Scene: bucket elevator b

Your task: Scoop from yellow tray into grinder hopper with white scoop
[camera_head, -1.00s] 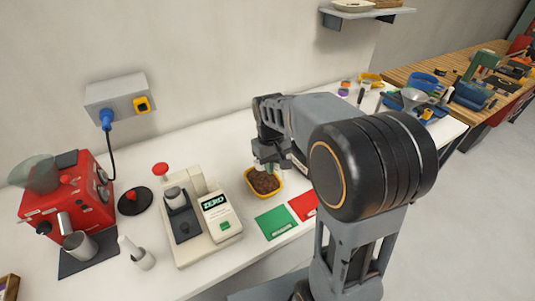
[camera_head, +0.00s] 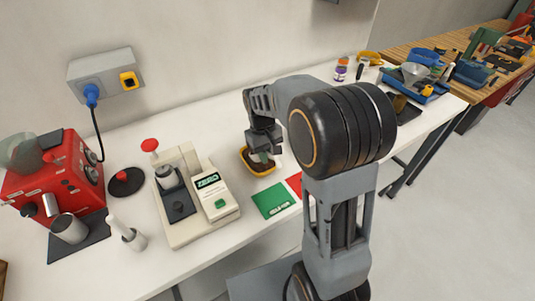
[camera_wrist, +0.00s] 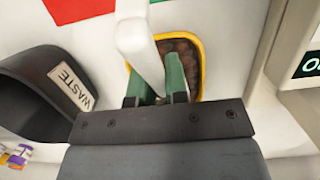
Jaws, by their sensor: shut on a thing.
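The yellow tray (camera_head: 243,156) sits on the white bench and holds dark brown granules. My gripper (camera_head: 264,156) is low over it and covers part of it. In the wrist view, the green fingers of my gripper (camera_wrist: 153,78) are shut on the white scoop (camera_wrist: 135,40). The scoop's white length lies between the fingers, beside the tray's yellow rim (camera_wrist: 201,62). I cannot tell whether its bowl touches the granules. The red grinder (camera_head: 52,175) stands at the far left, with a clear, smoky hopper (camera_head: 20,153) on top.
A beige scale-like device marked ZERO (camera_head: 190,200) stands between grinder and tray. A metal cup (camera_head: 70,228) and a white holder (camera_head: 133,238) stand in front of the grinder. A green card (camera_head: 272,200) lies before the tray. A black WASTE bin (camera_wrist: 40,90) is close in the wrist view.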

